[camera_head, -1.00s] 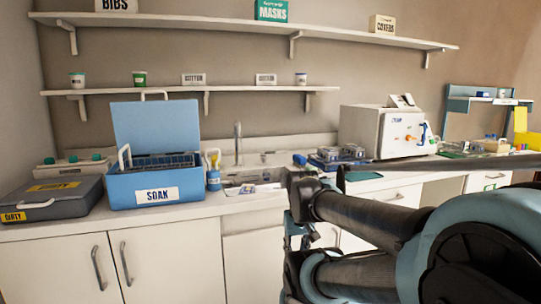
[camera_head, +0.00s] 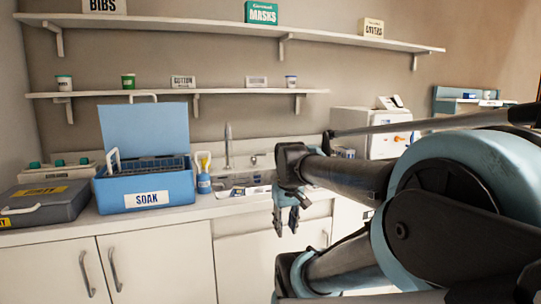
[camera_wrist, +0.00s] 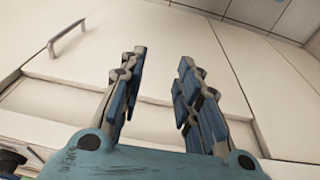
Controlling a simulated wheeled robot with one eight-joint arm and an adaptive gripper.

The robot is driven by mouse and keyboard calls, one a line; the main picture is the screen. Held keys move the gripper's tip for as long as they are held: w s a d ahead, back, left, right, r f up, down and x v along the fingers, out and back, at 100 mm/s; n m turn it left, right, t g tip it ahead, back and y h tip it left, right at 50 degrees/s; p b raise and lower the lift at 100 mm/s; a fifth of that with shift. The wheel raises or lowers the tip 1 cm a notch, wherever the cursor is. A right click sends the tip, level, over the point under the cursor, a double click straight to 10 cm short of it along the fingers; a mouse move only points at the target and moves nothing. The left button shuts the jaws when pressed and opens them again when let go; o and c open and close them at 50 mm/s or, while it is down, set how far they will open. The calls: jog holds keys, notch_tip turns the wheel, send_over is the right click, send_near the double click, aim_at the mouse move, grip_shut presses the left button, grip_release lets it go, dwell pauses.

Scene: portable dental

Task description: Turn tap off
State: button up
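The tap (camera_head: 228,147) is a tall grey spout at the back of the sink (camera_head: 240,190), against the wall. A small fitting (camera_head: 253,158), perhaps its handle, shows just right of the spout. I cannot tell whether water runs. My gripper (camera_head: 286,222) hangs in front of the counter's front edge, right of and nearer than the sink, with its fingers pointing down. In the wrist view my gripper (camera_wrist: 155,85) has its two blue-padded fingers apart with nothing between them. The tap is not in the wrist view.
A grey case (camera_head: 42,203) lies farther left. A white machine (camera_head: 365,130) stands right, partly behind my arm. A shelf (camera_head: 215,93) runs above the tap.

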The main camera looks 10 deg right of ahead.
jog(key=w+d+r+n, duration=0.1)
jog(key=w+r+n, duration=0.4)
jog(key=w+r, duration=1.4)
notch_tip(320, 180, up, 10)
jog(key=n, duration=0.6)
send_over(265, 155)
jog(key=s+d, duration=0.2)
jog(key=s, duration=0.2)
jog(key=shift+h, duration=0.3)
jog(key=x, duration=1.6)
jog(key=shift+s+d+f, duration=0.1)
jog(key=shift+s+d, duration=0.05)
jog(key=shift+d, duration=0.1)
grip_shut()
